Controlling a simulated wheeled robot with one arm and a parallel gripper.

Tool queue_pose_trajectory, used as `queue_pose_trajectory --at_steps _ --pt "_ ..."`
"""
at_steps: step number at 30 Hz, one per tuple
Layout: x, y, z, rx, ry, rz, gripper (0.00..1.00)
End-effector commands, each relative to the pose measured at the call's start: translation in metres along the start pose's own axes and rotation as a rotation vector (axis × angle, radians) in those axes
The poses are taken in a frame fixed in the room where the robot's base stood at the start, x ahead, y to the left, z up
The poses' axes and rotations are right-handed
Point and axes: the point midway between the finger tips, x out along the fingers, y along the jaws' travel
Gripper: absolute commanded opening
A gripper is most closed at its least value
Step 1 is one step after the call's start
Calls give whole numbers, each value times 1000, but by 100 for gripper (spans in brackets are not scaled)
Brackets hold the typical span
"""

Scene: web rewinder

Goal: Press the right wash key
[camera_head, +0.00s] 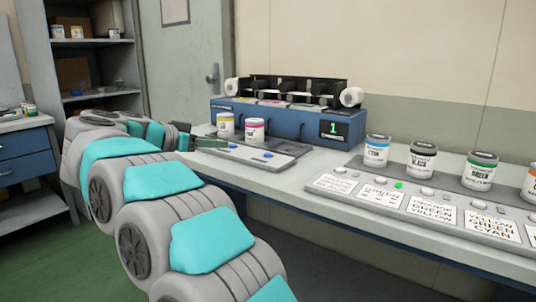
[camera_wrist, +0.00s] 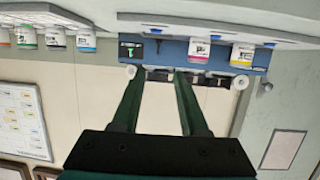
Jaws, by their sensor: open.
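Two small blue keys are on the grey tray (camera_head: 285,160) in front of the blue machine in the head view. The right one (camera_head: 267,155) is uncovered and apart from my gripper; the left one (camera_head: 232,146) is just beyond my fingertips. Which function the keys have is not readable. My gripper (camera_head: 210,142) reaches in from the left over the tray's left end, near the yellow-labelled can. In the wrist view my gripper (camera_wrist: 157,73) is open, with its two green fingers apart and nothing between them.
A yellow-labelled can (camera_head: 225,125) and a magenta-labelled can (camera_head: 253,131) stand at the back of the tray. The blue machine (camera_head: 290,122) behind shows a green 1. Several ink cans, white knobs and label cards line the panel (camera_head: 450,215) at right. The tray's right end is clear.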

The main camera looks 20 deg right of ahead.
Motion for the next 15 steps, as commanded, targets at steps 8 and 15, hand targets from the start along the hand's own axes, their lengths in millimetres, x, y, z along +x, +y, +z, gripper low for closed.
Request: queue_pose_trajectory --at_steps 8,15 --pt "0 0 0 0 0 0 11" --pt "0 0 0 0 0 0 0"
